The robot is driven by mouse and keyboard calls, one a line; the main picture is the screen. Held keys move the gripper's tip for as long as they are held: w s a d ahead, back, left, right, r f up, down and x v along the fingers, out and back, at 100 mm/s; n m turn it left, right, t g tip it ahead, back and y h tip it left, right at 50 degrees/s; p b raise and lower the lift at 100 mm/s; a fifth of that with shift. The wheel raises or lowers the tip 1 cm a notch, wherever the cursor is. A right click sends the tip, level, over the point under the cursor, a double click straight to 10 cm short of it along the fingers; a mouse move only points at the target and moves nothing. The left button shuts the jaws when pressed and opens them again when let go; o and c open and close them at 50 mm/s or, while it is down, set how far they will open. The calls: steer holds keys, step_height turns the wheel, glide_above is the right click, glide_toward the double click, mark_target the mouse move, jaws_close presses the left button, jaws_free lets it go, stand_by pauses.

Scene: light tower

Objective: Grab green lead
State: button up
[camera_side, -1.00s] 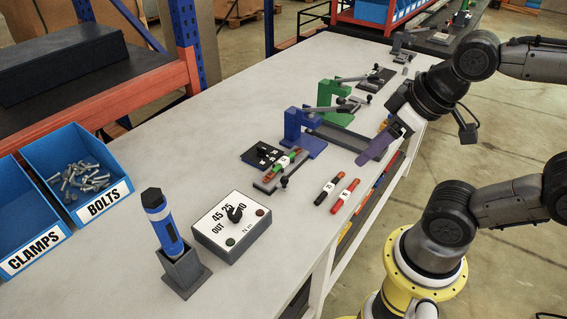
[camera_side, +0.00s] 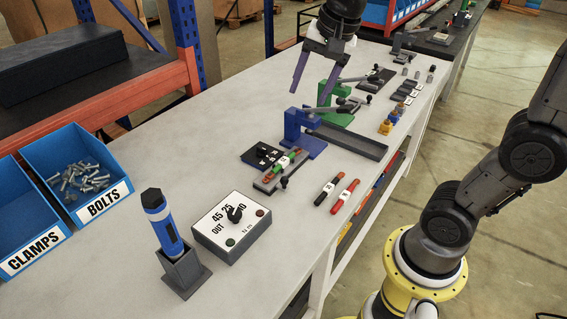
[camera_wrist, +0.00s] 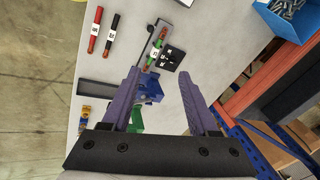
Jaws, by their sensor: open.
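The green lead (camera_side: 287,160), green with red or orange parts and a white label, lies in a small dark holder (camera_side: 266,187) beside a black switch block. It also shows at the top of the wrist view (camera_wrist: 157,42). My gripper (camera_side: 314,88) is open and empty, its purple fingers pointing down, high over the table beyond the blue clamp. In the wrist view the fingers (camera_wrist: 160,74) stand wide apart, with the lead beyond their tips. A black lead (camera_side: 328,190) and a red lead (camera_side: 345,195) lie loose on the table, apart from the holder.
A blue clamp (camera_side: 304,136) and a green clamp (camera_side: 337,110) stand near the lead, with a dark tray (camera_side: 350,141) alongside. The torque box (camera_side: 231,228), blue screwdriver-like tool (camera_side: 162,220) and bolts bin (camera_side: 78,172) are at the front left. The table's left middle is clear.

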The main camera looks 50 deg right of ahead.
steer(key=w+d+f+m+g, duration=0.1)
steer(key=w+d+f+m, duration=0.2)
steer(key=w, duration=0.4)
steer(key=m+g, duration=0.1)
steer(key=g, duration=0.2)
glide_above(284, 160)
steer(key=f, duration=1.8)
steer(key=shift+w+a+f, duration=0.15)
steer(key=shift+w, duration=0.1)
steer(key=shift+s+f, duration=0.2)
steer(key=shift+f, duration=2.95)
jaws_close()
